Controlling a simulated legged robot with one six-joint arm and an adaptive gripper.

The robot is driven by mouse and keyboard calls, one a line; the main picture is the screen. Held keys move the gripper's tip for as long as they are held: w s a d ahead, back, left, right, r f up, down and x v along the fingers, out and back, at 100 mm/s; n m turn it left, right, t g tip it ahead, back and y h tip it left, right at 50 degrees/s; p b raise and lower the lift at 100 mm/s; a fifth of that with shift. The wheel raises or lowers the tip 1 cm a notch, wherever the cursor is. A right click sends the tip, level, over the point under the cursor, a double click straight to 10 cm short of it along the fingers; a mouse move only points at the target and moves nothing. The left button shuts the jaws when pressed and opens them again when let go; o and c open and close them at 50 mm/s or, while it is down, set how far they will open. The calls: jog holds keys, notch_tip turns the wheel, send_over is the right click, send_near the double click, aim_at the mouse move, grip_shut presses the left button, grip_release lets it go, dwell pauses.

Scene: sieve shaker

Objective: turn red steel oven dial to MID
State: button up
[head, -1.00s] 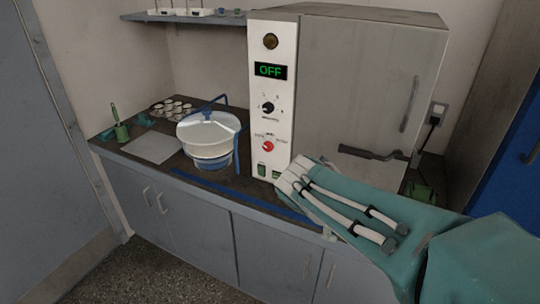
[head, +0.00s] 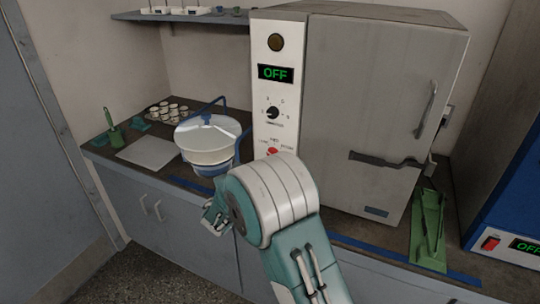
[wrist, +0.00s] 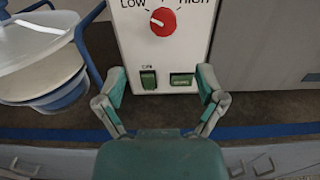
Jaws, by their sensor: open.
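The red dial (wrist: 163,22) is on the white front panel of the oven (wrist: 160,52), under the printed words LOW and HIGH in the wrist view. Its pale mark seems to point up and left, toward LOW. The MID label is cut off by the top edge there. In the head view the red dial (head: 272,151) shows just above my arm, which partly hides it. My gripper (wrist: 160,76) is open and empty, its fingers spread below the dial and apart from it. In the head view my gripper (head: 214,217) is in front of the counter's edge.
A black knob (head: 272,113) and a display reading OFF (head: 275,73) are above the dial. Two green switches (wrist: 165,80) are below it. A white-and-blue bowl apparatus (head: 207,140) stands left of the panel. A green stand (head: 429,230) is at right.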

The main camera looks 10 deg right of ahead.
aim_at(273, 152)
jog(key=x, duration=1)
jog(key=shift+w+d, duration=0.25)
jog(key=shift+d, duration=0.05)
jog(key=c, duration=1.2)
